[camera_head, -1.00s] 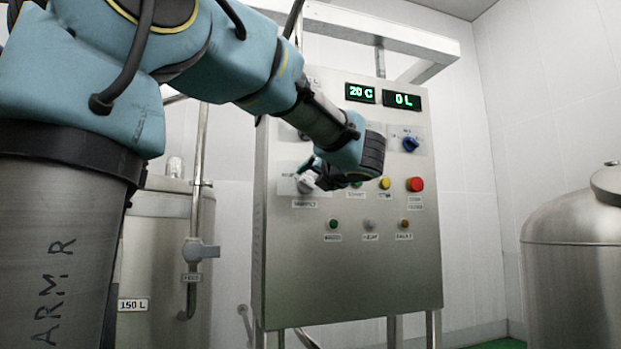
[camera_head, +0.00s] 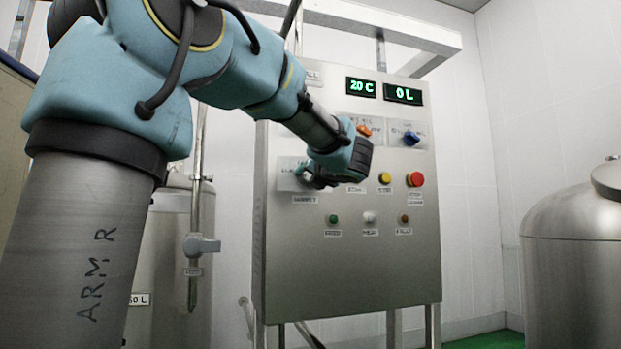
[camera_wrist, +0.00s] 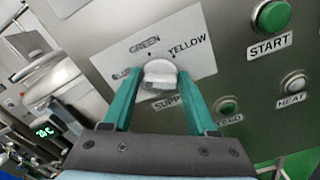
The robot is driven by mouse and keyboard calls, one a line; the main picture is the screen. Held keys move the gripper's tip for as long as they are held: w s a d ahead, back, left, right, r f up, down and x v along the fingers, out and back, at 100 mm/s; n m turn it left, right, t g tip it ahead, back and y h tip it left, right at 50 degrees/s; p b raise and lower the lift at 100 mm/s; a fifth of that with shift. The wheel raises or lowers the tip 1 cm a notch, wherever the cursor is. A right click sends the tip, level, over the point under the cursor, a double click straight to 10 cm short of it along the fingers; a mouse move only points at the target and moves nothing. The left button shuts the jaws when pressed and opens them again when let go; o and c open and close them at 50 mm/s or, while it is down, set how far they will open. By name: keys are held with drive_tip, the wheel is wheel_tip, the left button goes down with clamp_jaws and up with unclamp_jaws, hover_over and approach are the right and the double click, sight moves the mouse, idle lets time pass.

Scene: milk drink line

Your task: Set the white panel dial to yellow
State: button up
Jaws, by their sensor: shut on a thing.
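The white panel dial (camera_wrist: 160,73) shows in the wrist view on a pale plate with the printed words GREEN and YELLOW, and a partly hidden label on the left. My gripper (camera_wrist: 158,78) has its two teal fingers on either side of the dial and is shut on it. I cannot tell clearly which mark the dial points to.
A yellow button (camera_head: 385,178) and a red button (camera_head: 415,179) are to the right of my gripper. Small buttons lie below. Steel tanks stand left and right (camera_head: 570,270).

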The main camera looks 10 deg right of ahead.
drive_tip(key=c, duration=0.6)
